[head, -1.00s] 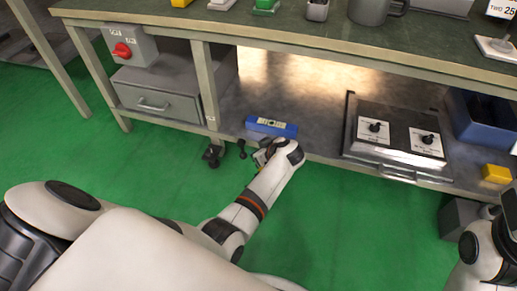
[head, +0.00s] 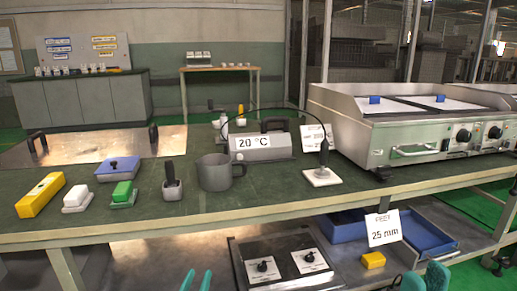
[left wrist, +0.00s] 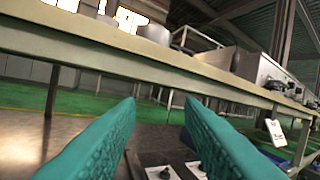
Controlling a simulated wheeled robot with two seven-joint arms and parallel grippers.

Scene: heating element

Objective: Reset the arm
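My left gripper (head: 196,281) shows at the bottom edge of the head view as two teal fingertips with a gap between them. In the left wrist view its fingers (left wrist: 160,145) stand wide apart with nothing between them, in front of the workbench's lower shelf. My right gripper (head: 425,280) shows at the bottom edge, further right, as two separate teal fingertips. Nothing shows held in it. Both arms behind the fingers are out of the head view.
The green workbench (head: 300,202) spans ahead, with a grey mug (head: 215,172), a "20 °C" device (head: 262,147) and a steel griddle (head: 415,125). Below, a shelf carries a two-knob panel (head: 285,262), a blue tray (head: 428,232) and a yellow block (head: 373,260).

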